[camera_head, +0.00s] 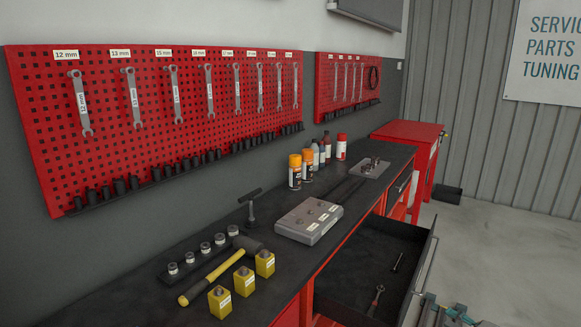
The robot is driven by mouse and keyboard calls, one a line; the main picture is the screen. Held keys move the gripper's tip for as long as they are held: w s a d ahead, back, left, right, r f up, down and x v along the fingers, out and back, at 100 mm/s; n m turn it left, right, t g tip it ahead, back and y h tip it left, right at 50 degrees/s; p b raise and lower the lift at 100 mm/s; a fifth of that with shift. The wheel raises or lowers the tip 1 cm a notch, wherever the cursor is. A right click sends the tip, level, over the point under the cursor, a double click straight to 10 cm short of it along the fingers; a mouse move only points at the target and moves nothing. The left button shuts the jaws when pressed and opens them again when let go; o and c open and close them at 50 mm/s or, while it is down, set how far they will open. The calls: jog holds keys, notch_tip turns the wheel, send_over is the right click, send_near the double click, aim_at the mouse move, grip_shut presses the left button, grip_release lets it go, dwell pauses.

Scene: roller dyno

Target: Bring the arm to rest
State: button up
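No gripper fingers show in the head view, so I cannot see whether my gripper is open or holds anything. A grey and teal mechanical part shows at the bottom right edge, cut off by the frame. It looks like part of my arm, but I cannot be sure.
The dark workbench (160,285) carries a yellow-handled hammer (212,277), yellow blocks (244,281), a grey case (309,221) and spray cans (295,171). An open drawer (350,285) holding tools juts out at right. Wrenches hang on the red pegboard (100,160).

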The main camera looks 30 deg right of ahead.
jog(key=w+a+f+n+g+y, duration=0.15)
jog(key=a+f+g, duration=0.45)
jog(key=a+f, duration=0.8)
jog(key=w+a+f+n+g+y, duration=0.1)
jog(key=a+f+n+g+y, duration=0.1)
jog(key=a+f+g, duration=0.85)
jog(key=s+a+f+n+g+h, duration=0.1)
jog(key=s+a+f+n, duration=0.3)
jog(key=a, duration=0.7)
jog(key=s+a+f+n+g+h, duration=0.2)
jog(key=s+a, duration=0.4)
jog(key=a, duration=0.5)
jog(key=s+a+f+n+g+h, duration=0.2)
jog(key=s+a+f+n, duration=0.3)
jog(key=a, duration=0.6)
jog(key=shift+f+n+g, duration=0.45)
jog(key=shift+f+n, duration=0.35)
jog(key=shift+n, duration=0.05)
